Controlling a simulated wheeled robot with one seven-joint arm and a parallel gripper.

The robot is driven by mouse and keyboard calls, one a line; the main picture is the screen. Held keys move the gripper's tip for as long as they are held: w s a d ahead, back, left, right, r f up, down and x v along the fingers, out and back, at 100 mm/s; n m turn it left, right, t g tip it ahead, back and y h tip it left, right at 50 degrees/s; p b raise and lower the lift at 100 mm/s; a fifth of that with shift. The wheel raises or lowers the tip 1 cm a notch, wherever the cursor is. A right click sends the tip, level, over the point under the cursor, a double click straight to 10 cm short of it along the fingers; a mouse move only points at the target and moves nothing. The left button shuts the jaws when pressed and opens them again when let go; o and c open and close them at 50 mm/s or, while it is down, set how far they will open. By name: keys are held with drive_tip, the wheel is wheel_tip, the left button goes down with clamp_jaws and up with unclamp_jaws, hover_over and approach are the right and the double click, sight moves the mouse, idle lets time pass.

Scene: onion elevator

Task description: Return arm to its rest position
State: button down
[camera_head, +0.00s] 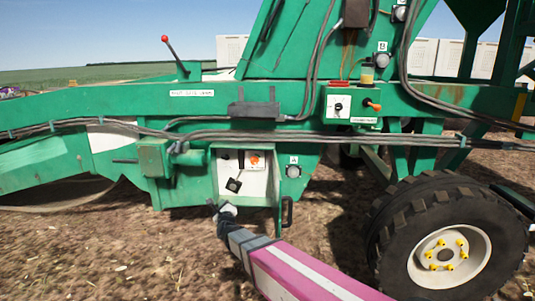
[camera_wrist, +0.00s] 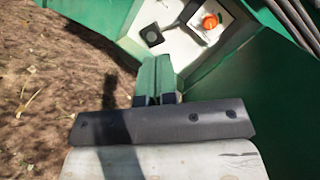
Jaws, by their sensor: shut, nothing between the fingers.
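My gripper (camera_head: 227,209) is at the end of my pink and white arm, which reaches in from the lower right in the head view. It appears just in front of the lower edge of an open control box (camera_head: 228,184) on the green machine. In the wrist view my gripper (camera_wrist: 157,66) shows as two narrow fingers close together, shut and empty, pointing toward the box (camera_wrist: 150,14). I cannot tell whether they touch its edge. Inside the box are an orange knob (camera_wrist: 210,20) and a black square part (camera_wrist: 152,35) on a white panel.
The green machine frame (camera_head: 100,150) spans the view, with hoses along it. A black handle (camera_head: 287,211) hangs right of the box. A large tyre (camera_head: 395,240) stands at right. A red-tipped lever (camera_head: 165,39) rises at upper left. Bare soil (camera_head: 100,260) lies open at lower left.

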drive_tip(key=s+d+f+n+g+h, duration=0.1)
drive_tip(key=s+d+f+n+g, duration=0.15)
drive_tip(key=d+f+n, duration=0.35)
drive_tip(key=s+d+f+n+g, duration=0.1)
drive_tip(key=d+n+g, duration=0.3)
drive_tip(key=d, duration=0.4)
drive_tip(key=s+d+f+n+g+h, duration=0.1)
drive_tip(key=s+d+f+n+g, duration=0.1)
drive_tip(key=d+f+n+g, duration=0.35)
drive_tip(key=s+d+n+g+h, duration=0.3)
drive_tip(key=s+d+n+g, duration=0.3)
drive_tip(key=s+d, duration=0.9)
drive_tip(key=d+f+n, duration=0.1)
drive_tip(key=d+n, duration=0.1)
drive_tip(key=d, duration=0.2)
drive_tip(key=shift+a+n, duration=0.1)
drive_tip(key=shift+n, duration=0.15)
